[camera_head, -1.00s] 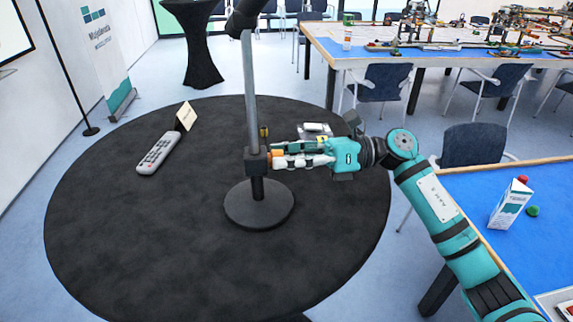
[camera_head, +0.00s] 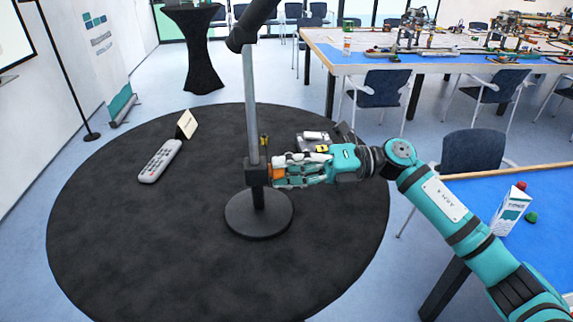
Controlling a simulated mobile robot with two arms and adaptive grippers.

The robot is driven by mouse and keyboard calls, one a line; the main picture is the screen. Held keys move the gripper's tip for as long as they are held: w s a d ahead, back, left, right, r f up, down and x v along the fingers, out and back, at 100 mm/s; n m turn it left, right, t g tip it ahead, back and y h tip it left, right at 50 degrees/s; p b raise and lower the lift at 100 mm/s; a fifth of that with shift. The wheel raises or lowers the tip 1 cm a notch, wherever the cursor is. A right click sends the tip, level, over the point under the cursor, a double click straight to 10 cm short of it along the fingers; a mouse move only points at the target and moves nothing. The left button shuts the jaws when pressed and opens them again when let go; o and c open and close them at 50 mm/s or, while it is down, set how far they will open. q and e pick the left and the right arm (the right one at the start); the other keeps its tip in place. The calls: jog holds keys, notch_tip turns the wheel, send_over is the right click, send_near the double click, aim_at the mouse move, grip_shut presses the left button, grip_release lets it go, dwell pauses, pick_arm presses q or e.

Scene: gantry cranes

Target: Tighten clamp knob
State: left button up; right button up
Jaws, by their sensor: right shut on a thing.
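A grey metal pole (camera_head: 249,105) stands upright on a round black base (camera_head: 258,213) on the dark round table. A black clamp block (camera_head: 256,175) sits around the pole's lower part. An orange knob (camera_head: 277,173) sticks out from the clamp's right side. My right gripper (camera_head: 283,172) reaches in from the right, its fingers shut on the orange knob, partly hiding it. My left gripper does not show.
A grey remote control (camera_head: 160,161) and a small tent card (camera_head: 187,124) lie on the dark round table (camera_head: 130,235) at left. A small device (camera_head: 313,141) lies behind my right gripper. A blue table with a carton (camera_head: 510,209) is at right.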

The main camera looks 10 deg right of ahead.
jog(key=shift+m, duration=0.5)
jog(key=o, duration=1.1)
jog(key=shift+o, duration=0.2)
jog(key=d, duration=1.2)
